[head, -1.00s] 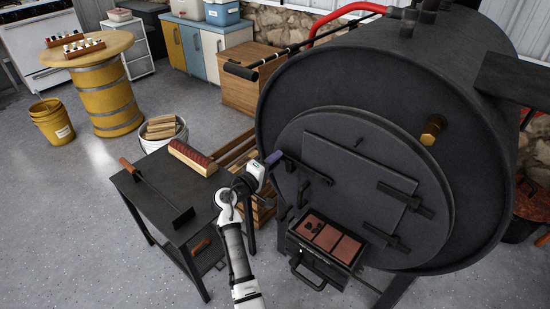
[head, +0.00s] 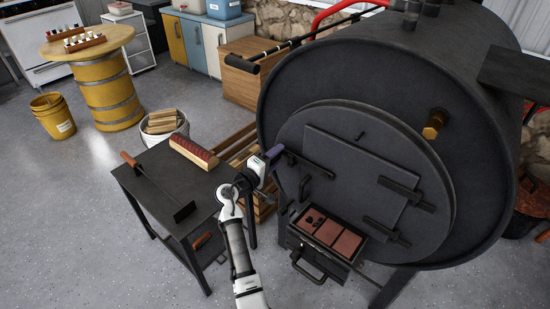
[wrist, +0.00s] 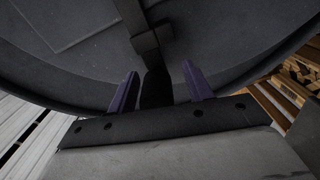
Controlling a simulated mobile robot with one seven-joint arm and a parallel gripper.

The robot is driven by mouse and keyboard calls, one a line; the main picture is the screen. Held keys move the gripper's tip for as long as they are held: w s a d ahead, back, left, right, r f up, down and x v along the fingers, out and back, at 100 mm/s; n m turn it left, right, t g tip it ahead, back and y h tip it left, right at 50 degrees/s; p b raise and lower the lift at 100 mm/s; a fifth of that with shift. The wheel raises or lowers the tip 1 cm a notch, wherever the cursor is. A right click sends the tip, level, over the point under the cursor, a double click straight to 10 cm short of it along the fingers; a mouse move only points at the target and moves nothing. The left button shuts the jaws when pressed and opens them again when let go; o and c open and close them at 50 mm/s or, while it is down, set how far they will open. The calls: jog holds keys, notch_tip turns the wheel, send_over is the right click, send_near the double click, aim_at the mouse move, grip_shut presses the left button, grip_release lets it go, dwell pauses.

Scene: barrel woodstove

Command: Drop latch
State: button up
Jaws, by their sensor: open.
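The black drop latch bar (head: 312,166) lies across the left side of the stove's round front, sloping down to the right onto the rectangular door (head: 350,160). My gripper (head: 275,154) is at the bar's left end. In the wrist view my gripper (wrist: 160,88) has its two purple fingers apart, one on each side of the dark latch end (wrist: 156,88). A gap shows between the latch and each finger. A dark bracket (wrist: 145,40) crosses the bar farther along. Contact with the latch cannot be told.
A second short handle (head: 304,188) is below the latch. An open ash drawer (head: 318,262) juts out beneath the door. A dark side table (head: 160,215) with a scraper (head: 160,190) and a brush (head: 193,153) stands left of my arm. Open floor lies farther left.

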jog(key=b+v, duration=0.2)
jog(key=v, duration=1.2)
jog(key=shift+w+r, duration=0.1)
jog(key=shift+r, duration=0.05)
